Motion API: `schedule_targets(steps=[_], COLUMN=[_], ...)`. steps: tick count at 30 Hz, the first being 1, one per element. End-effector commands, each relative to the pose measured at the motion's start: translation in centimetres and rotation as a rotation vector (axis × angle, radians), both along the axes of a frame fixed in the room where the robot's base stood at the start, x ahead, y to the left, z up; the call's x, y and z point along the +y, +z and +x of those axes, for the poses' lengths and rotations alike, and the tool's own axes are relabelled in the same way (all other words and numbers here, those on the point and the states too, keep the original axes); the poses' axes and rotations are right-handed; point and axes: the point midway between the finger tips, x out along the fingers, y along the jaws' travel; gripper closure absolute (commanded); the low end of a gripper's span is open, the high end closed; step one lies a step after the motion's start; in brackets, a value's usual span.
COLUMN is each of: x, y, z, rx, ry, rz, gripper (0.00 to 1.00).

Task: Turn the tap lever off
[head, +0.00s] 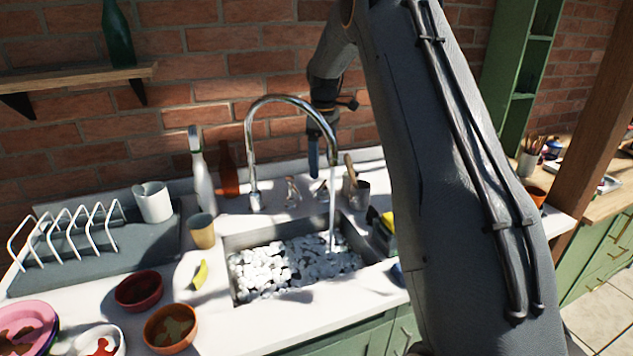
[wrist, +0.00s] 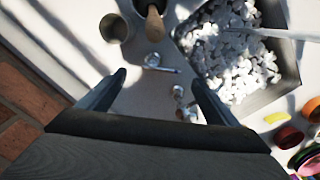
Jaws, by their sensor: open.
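The chrome tap (head: 280,101) arches over the sink, and a stream of water (head: 332,195) falls from its spout. Two small chrome fittings stand behind the sink: one (head: 292,192) nearer the tap, and a lever (head: 320,189) to its right. In the wrist view the lever (wrist: 154,62) has a thin handle pointing right, and the other fitting (wrist: 180,100) is lower. My gripper (head: 313,158) is above the lever, pointing down. In the wrist view its open, empty fingers (wrist: 158,79) are either side of the lever's line; contact is not visible.
A grey cup (head: 362,194) with a wooden-handled tool stands right of the lever. A brown bottle (head: 228,170) and a white bottle (head: 202,185) stand left of the tap. The brick wall is close behind.

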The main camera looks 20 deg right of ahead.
Motion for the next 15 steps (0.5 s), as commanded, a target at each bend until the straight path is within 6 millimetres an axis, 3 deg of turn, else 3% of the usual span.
schedule_targets(steps=[15], x=[0.2], y=[-6.6], z=[-0.1], rx=[0.002], ry=[0.003], rz=[0.001], gripper=[0.16])
